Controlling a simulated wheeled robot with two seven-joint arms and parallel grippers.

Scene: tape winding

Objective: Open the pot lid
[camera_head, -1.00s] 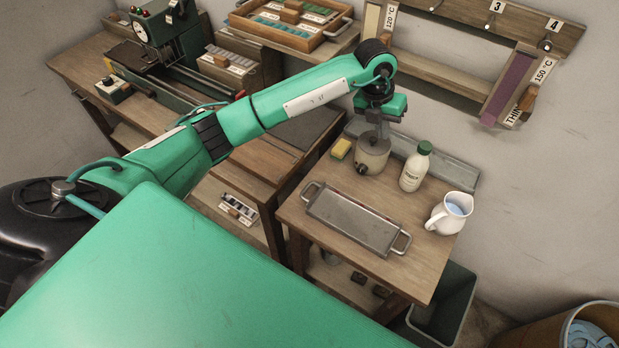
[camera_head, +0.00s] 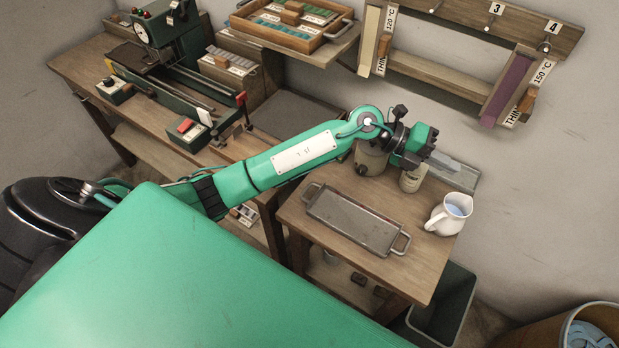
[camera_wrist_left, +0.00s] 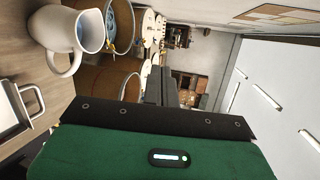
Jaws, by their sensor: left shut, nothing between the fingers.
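The small grey-beige pot (camera_head: 371,160) stands at the back of the small wooden table, with a dark knob low on its front. My left arm's wrist passes in front of its top, so the lid cannot be made out. My right gripper is not in view.
A metal tray with handles (camera_head: 352,220) lies at the table's front. A white jug (camera_head: 450,213) with bluish contents stands at the right edge; it also shows in the left wrist view (camera_wrist_left: 76,30). A dark bin (camera_head: 445,300) is below. A wall rack (camera_head: 440,70) hangs behind.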

